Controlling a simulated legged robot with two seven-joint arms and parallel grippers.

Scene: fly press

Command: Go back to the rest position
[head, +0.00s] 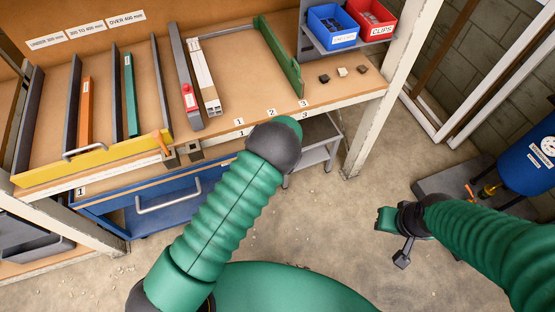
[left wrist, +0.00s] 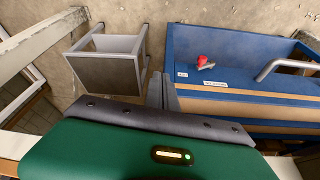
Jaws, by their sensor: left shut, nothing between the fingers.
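My left arm reaches in from the lower left in the head view, its dark joint in front of the bench's front edge; its gripper is hidden there. In the left wrist view my left gripper (left wrist: 163,92) shows as dark fingers shut together and empty, apart from the blue cabinet behind it. My right gripper (head: 386,220) is over bare floor at the right of the head view, small and seen edge-on, so its opening cannot be told. I see nothing held in it.
The wooden bench (head: 225,140) holds a yellow-fronted rack (head: 95,160), a green fence (head: 282,60) and long bars. Blue (head: 330,25) and red (head: 371,17) bins stand at the back. A blue cabinet (head: 140,210) and a grey stand (head: 318,145) are below. Floor between the arms is clear.

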